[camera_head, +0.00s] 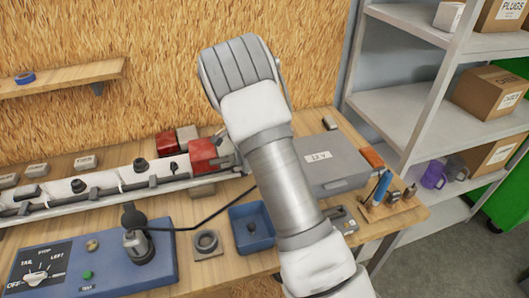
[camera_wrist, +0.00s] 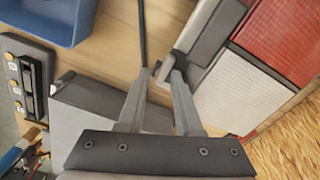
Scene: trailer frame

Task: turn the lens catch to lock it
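The lamp with a red lens (camera_head: 203,155) sits at the right end of the pale trailer rail. In the wrist view the lens shows a red panel (camera_wrist: 285,38) and a whitish ribbed panel (camera_wrist: 238,90).
A grey case (camera_head: 330,160) and a blue tray (camera_head: 251,228) are on the bench near the lamp. A black cable crosses toward the blue switch box (camera_head: 90,265). A pen holder (camera_head: 390,207) stands at the right edge. A plywood wall (camera_head: 130,60) rises behind.

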